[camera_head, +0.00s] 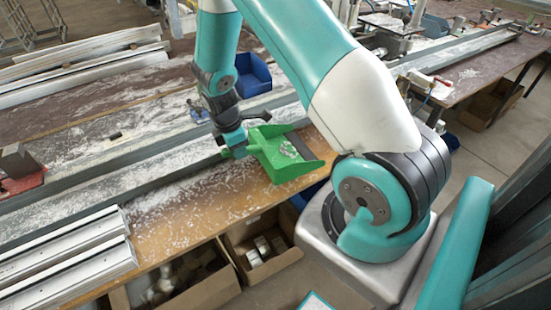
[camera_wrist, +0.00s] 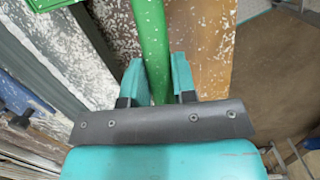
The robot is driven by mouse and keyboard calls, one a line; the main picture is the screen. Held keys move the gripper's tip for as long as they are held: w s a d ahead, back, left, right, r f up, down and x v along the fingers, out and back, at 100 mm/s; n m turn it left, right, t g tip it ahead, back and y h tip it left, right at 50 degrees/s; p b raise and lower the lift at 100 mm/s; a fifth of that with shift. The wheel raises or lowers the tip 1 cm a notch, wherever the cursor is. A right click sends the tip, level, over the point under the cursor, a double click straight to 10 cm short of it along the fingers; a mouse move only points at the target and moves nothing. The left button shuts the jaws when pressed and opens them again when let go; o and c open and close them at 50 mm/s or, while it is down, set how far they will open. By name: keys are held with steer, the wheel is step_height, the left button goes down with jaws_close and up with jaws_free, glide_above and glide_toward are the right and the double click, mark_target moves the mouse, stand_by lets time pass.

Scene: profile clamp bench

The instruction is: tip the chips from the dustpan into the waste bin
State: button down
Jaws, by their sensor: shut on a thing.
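A green dustpan (camera_head: 268,153) is held at the front edge of the bench in the head view, with pale chips (camera_head: 290,150) lying in it. My gripper (camera_head: 237,151) is shut on the dustpan's handle. In the wrist view the green handle (camera_wrist: 151,35) runs between the two teal fingers of my gripper (camera_wrist: 156,78), and a corner of the pan (camera_wrist: 48,4) shows at the top left. A blue bin (camera_head: 306,197) shows partly below the bench's front edge, beneath the pan; the pan hides part of it. I cannot tell for sure that it is the waste bin.
Another blue bin (camera_head: 252,76) stands on the bench behind my arm. The bench top (camera_head: 210,195) is strewn with white chips, and metal profiles (camera_head: 68,254) lie at its left. Cardboard boxes (camera_head: 258,252) with pieces stand below the front edge.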

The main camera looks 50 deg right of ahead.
step_height(320, 180, up, 8)
steer(key=p, duration=0.5)
steer(key=shift+f, duration=0.2)
